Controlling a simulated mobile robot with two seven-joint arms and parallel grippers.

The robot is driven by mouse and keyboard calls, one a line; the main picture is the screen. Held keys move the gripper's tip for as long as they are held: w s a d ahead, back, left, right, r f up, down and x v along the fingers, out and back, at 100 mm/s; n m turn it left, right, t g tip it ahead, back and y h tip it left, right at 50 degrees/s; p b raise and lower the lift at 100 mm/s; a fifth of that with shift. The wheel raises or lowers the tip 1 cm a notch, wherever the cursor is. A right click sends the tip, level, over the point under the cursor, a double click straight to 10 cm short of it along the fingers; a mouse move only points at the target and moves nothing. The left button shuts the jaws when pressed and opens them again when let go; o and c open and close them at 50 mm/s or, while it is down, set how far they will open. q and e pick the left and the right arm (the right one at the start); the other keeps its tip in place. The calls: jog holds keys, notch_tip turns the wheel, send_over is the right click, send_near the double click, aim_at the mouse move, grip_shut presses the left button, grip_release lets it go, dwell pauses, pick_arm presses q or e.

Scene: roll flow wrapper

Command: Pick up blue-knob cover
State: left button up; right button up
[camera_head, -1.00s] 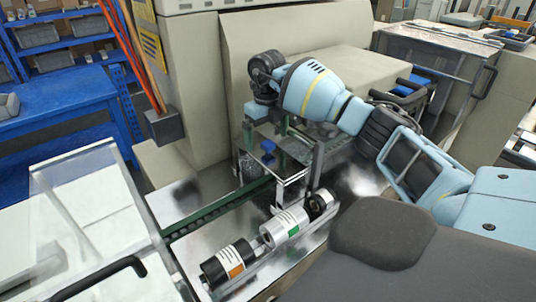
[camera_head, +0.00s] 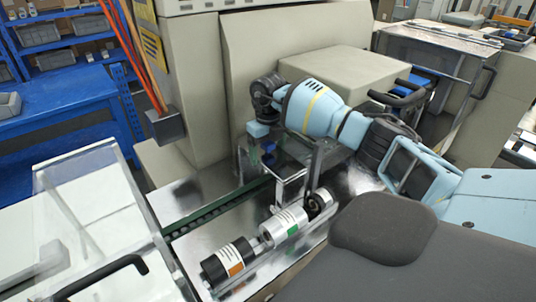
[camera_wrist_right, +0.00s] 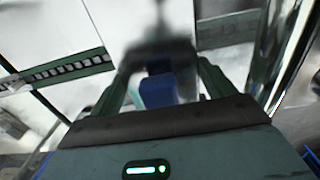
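My right gripper (camera_head: 262,155) points down over the middle of the machine, though its fingers are small and partly hidden in the head view. In the right wrist view its two dark green fingers (camera_wrist_right: 165,82) stand apart, with a blue knob (camera_wrist_right: 157,91) between them and gaps on both sides. A dark blurred shape lies just beyond the knob, and I cannot tell if anything touches. In the head view the small blue knob (camera_head: 269,159) shows below my right wrist. The cover's outline is hard to make out among the metal frames. My left gripper is out of view.
A green-edged conveyor (camera_head: 218,209) runs below the gripper. A black roller (camera_head: 222,267) and a silver roller (camera_head: 284,223) lie in front. A clear cover (camera_head: 95,205) with a black handle stands at left. The beige machine housing (camera_head: 245,60) rises behind.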

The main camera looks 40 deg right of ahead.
jog(key=shift+r, duration=0.1)
jog(key=c, duration=0.7)
jog(key=shift+r, duration=0.1)
notch_tip(320, 180, up, 10)
jog(key=shift+f, duration=0.1)
